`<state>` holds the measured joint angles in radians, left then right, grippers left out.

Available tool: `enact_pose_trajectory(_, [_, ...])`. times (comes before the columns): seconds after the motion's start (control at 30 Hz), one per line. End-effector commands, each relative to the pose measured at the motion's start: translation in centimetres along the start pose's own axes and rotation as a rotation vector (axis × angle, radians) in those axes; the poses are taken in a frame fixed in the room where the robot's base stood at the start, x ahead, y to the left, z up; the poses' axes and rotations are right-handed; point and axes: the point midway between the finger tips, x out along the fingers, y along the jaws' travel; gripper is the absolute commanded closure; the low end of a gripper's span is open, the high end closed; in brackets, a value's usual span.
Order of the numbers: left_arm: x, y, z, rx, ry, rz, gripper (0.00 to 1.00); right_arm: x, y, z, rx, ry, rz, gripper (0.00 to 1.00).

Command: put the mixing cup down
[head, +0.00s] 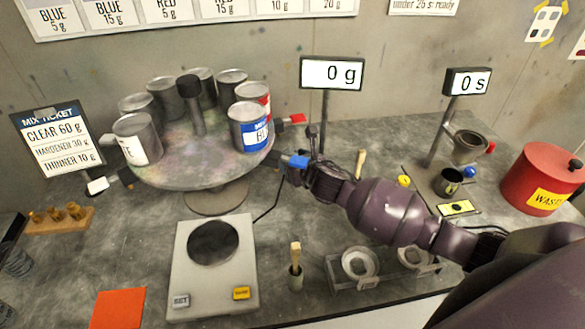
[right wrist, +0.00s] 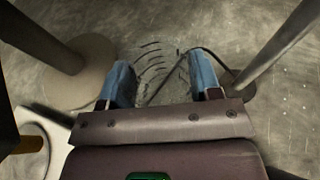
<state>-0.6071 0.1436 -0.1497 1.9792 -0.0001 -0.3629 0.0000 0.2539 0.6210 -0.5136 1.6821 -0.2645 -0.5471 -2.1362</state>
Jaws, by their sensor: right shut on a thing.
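My right gripper (head: 303,156) reaches in from the right, between the turntable and the post of the "0 g" display. In the right wrist view its two blue-padded fingers (right wrist: 163,84) are spaced apart, shut on the clear mixing cup (right wrist: 153,62). Only the cup's curved dark graduation marks show plainly, above the grey bench. In the head view I cannot make the cup out against the gripper and the background. My left gripper is not in view. The scale (head: 187,278), with a dark round plate, sits on the bench with nothing on it.
The turntable (head: 180,165) carries several cans, with a blue tap tab (head: 295,161) close to my gripper. The "0 g" display (head: 331,73) stands behind. A brush pot (head: 295,278) and ring holders (head: 360,265) are near the front edge. A red waste bin (head: 535,172) stands right.

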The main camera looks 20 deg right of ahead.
Motion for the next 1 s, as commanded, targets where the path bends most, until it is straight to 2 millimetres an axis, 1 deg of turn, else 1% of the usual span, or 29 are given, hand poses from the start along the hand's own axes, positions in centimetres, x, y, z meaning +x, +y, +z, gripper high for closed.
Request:
enact_pose_trajectory(0.07, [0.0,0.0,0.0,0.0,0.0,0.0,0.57,0.4,0.0,0.1,0.0,0.0,0.0,0.64])
enact_pose_trajectory(0.17, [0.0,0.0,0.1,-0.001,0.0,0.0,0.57,0.6,0.0,-0.3,0.001,0.001,0.0,0.64])
enact_pose_trajectory(0.3, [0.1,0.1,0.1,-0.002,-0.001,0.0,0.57,1.0,0.1,-2.0,0.003,0.004,0.0,0.64])
enact_pose_trajectory(0.43, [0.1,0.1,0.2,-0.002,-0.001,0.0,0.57,1.4,0.0,-3.2,0.002,0.002,0.001,0.64])
enact_pose_trajectory(0.8, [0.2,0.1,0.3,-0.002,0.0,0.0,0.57,1.5,0.0,-3.5,-0.001,0.001,0.0,0.64])
enact_pose_trajectory(0.83, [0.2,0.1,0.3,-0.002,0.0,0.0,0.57,1.5,0.0,-3.6,-0.001,0.001,0.0,0.41])
enact_pose_trajectory(0.9, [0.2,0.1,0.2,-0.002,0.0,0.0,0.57,1.5,0.0,-3.5,-0.001,0.001,0.0,0.3])
enact_pose_trajectory(1.0, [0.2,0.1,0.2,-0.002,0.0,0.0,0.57,1.5,0.0,-3.5,-0.001,0.001,0.0,0.17])
